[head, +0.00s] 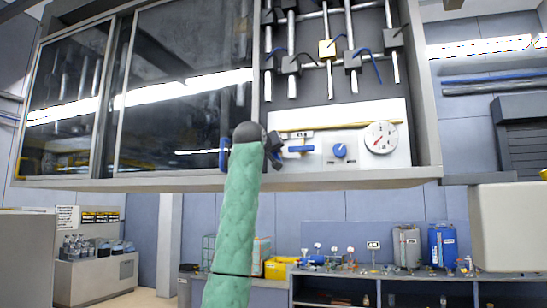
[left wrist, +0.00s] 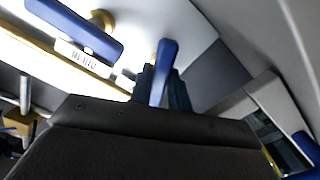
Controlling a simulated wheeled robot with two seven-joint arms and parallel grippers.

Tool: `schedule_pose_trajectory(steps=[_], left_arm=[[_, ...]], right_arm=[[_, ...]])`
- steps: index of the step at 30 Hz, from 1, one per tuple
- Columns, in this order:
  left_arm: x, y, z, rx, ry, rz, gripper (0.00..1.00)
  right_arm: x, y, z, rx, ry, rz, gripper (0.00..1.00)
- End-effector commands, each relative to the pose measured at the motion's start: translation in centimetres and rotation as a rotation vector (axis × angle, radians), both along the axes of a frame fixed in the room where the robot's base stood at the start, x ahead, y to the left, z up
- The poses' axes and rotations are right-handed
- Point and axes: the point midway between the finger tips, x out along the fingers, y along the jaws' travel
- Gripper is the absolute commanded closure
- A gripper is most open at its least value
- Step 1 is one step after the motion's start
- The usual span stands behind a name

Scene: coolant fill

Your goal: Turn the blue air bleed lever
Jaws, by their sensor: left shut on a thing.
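My left gripper (head: 275,150) is at the lower white panel in the head view, with my green-sleeved arm below it. In the left wrist view its dark fingers (left wrist: 162,88) are shut on a blue lever (left wrist: 165,62), whose upper end sticks out between them. That lever is hidden behind the gripper in the head view. Another blue lever (head: 301,149) lies level just right of the gripper, below a small tag; it seems to be the large blue lever (left wrist: 75,28) near a brass fitting in the left wrist view. The tags are too small to read surely. My right gripper is not in view.
The white panel (head: 400,115) also carries a blue knob (head: 340,152) and a round gauge (head: 380,138). Pipes with valves (head: 327,48) run above it. A glass-fronted cabinet (head: 185,85) is to the left. A pale box (head: 510,228) stands at the right edge.

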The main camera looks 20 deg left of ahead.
Motion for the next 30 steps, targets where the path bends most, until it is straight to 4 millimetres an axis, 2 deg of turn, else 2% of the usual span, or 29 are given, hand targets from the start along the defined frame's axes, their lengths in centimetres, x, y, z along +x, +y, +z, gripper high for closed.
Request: schedule_pose_trajectory(steps=[6,15,30], left_arm=[[0.0,0.2,-0.1,0.187,-0.006,0.003,1.00],[0.0,0.3,-0.1,0.369,-0.012,0.002,1.00],[0.0,0.2,0.0,0.458,-0.017,0.000,1.00]], right_arm=[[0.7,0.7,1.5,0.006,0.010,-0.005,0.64],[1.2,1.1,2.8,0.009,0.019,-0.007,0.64],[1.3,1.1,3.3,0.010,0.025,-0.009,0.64]])
